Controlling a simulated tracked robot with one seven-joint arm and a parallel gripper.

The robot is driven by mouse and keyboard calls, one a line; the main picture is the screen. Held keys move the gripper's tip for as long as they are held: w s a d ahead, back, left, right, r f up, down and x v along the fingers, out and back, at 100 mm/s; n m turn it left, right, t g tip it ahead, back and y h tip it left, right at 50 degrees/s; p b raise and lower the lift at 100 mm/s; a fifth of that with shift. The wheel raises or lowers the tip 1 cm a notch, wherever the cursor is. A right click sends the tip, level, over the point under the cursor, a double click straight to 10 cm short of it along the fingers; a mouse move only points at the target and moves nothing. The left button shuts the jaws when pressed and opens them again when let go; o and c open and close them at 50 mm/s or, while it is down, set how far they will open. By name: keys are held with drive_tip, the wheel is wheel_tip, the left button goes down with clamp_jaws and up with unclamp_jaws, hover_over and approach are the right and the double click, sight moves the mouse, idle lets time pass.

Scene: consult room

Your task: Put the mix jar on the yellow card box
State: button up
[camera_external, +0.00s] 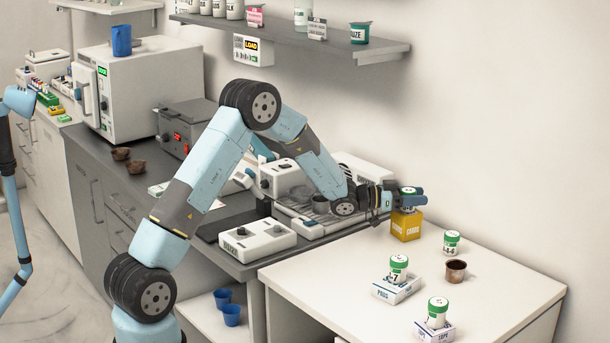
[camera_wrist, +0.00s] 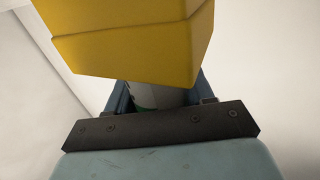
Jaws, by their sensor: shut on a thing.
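A jar with a green lid (camera_external: 408,190) is between the fingers of my gripper (camera_external: 409,200); I cannot read its label, so I cannot confirm it is the mix jar. The yellow card box (camera_external: 406,226) stands on the white table, directly under the jar. In the wrist view, the yellow box (camera_wrist: 130,45) fills the upper middle and hides part of the white and green jar (camera_wrist: 152,97), which sits between the fingers of my gripper (camera_wrist: 155,95). I cannot tell whether the jar touches the box top.
On the white table (camera_external: 335,285), a green-lidded jar (camera_external: 451,240) and a brown pot (camera_external: 456,272) stand to the right. Two more green-lidded jars (camera_external: 398,267) (camera_external: 437,310) stand on small white boxes (camera_external: 396,290) (camera_external: 435,332) nearer the front. A wall shelf (camera_external: 290,35) hangs above.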

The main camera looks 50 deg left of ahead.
drive_tip(key=o, duration=1.1)
drive_tip(key=shift+o, duration=0.2)
drive_tip(key=v, duration=0.7)
drive_tip(key=s+a+r+n+g+y, duration=0.1)
drive_tip(key=s+a+r+n+y, duration=0.3)
drive_tip(key=s+r, duration=0.55)
drive_tip(key=s+a+r+n+g+y, duration=0.1)
drive_tip(key=s+a+r+y, duration=0.1)
drive_tip(key=s+r+y, duration=0.7)
drive_tip(key=s+d+f+n+g+h, duration=0.1)
drive_tip(key=s+g, duration=0.2)
drive_tip(key=s, duration=1.4)
drive_tip(key=s+d+f+n+g+h, duration=0.1)
drive_tip(key=s+g, duration=0.3)
drive_tip(key=s, duration=1.4)
drive_tip(key=shift+d+f, duration=0.4)
drive_tip(key=shift+f, duration=0.4)
